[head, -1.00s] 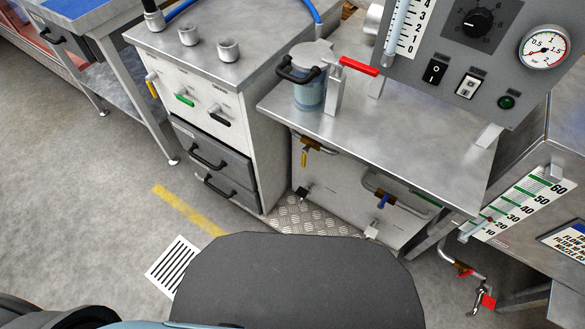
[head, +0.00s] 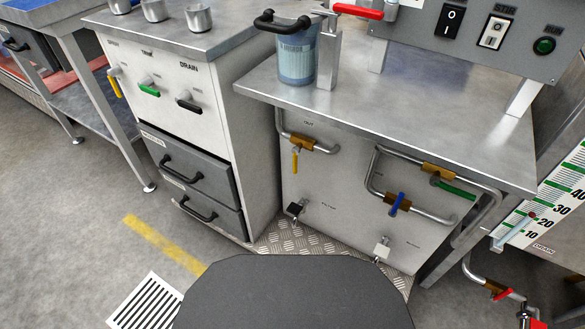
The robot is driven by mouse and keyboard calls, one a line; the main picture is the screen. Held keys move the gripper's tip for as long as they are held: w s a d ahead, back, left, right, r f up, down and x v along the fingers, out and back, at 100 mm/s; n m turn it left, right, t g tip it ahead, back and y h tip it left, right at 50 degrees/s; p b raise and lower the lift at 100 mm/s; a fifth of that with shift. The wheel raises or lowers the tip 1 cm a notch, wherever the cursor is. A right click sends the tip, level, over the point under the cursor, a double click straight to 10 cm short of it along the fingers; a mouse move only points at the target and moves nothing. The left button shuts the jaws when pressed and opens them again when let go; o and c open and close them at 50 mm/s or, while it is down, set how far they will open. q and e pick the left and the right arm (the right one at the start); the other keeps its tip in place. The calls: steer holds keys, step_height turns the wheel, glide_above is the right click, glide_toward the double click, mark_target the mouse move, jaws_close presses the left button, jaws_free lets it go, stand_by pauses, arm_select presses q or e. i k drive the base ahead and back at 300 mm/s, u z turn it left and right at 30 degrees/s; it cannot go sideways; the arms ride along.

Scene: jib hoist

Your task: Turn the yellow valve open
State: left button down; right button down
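Two yellow valve handles show. One yellow valve (head: 295,161) hangs down from a brass body on a pipe on the front panel under the right bench, labelled OUT. Another yellow handle (head: 115,87) hangs at a slant on the white front of the left cabinet, at the far left of a row with a green handle (head: 149,90) and a black handle (head: 190,106). Neither of my grippers is in view, and nothing touches either yellow handle.
The right bench (head: 440,120) carries a blue canister (head: 297,60) and a grey control box. Its panel also bears a blue handle (head: 397,204), a green handle (head: 455,189), and black and white taps below. Open floor lies at the lower left, with a grate (head: 153,303).

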mark_target(295, 164)
steer(key=z, duration=0.5)
steer(key=k, duration=1.2)
steer(key=z, duration=1.35)
steer(key=i, duration=0.95)
steer(key=u, duration=0.6)
steer(key=i, duration=0.8)
steer(key=u, duration=0.8)
